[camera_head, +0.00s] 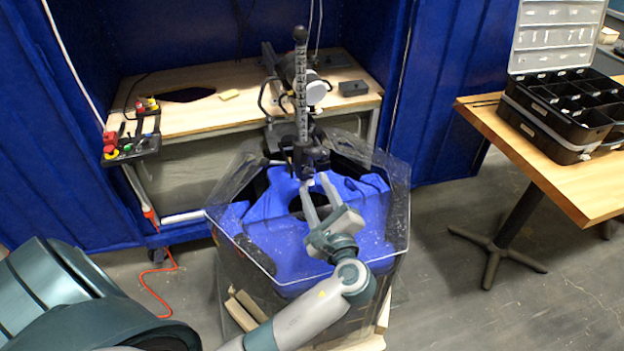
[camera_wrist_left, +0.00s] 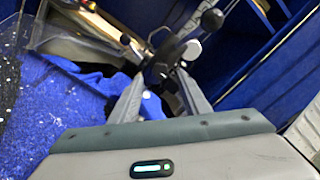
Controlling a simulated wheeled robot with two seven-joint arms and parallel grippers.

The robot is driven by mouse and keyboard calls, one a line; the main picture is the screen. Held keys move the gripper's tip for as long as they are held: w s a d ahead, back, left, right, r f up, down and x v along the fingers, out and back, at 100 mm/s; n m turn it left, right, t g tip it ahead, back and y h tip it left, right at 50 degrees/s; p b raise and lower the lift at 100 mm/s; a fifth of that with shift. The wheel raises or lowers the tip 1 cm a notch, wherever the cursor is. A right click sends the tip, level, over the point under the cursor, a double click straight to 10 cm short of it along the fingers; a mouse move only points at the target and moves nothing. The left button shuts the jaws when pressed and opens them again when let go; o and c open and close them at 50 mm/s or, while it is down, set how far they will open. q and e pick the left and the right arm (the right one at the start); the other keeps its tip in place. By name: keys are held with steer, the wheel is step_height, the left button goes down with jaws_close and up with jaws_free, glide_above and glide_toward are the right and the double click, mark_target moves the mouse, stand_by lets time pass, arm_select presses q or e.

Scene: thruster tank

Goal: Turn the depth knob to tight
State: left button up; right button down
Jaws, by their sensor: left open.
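A graduated upright post (camera_head: 301,95) with a black ball on top stands at the back of the hexagonal clear-walled tank (camera_head: 225,225). A black clamp assembly (camera_head: 311,158) sits at the foot of the post; the depth knob seems to be part of it, but I cannot make out its setting. My left gripper (camera_head: 316,187) is open over the tank, its fingers pointing up at the clamp. In the left wrist view, the black clamp parts (camera_wrist_left: 160,68) show between and just beyond the open fingertips (camera_wrist_left: 160,86). I cannot tell whether the fingers touch them.
Blue material (camera_head: 265,200) lies inside the tank. A wooden bench (camera_head: 225,92) stands behind it, with a control box (camera_head: 128,148) on its left. A wooden table (camera_head: 565,185) on the right holds a black organiser case (camera_head: 548,140). Grey floor between tank and table is clear.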

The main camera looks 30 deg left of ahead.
mark_target(309, 176)
arm_select(q)
steer(key=shift+x, duration=1.9)
